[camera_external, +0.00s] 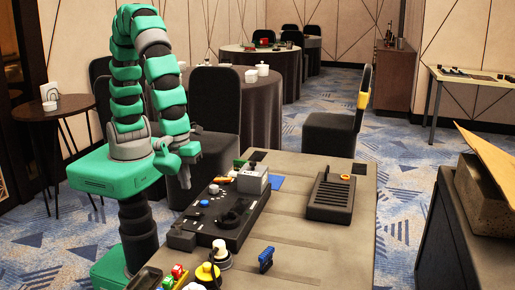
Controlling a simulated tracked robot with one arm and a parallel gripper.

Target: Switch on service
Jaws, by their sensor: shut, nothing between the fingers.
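A black control panel (218,230) lies on the grey table, to the right of my arm. A black slotted unit (330,200) with an orange knob (345,177) sits farther right on the same table. My gripper (185,184) is shut and empty, pointing down above and left of the panel, apart from it.
A grey box (253,179) stands at the panel's far end. A blue piece (266,260) and a yellow-and-black part (208,273) are near the front. The table's (325,245) right front is clear. A dark chair (335,133) stands behind the table.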

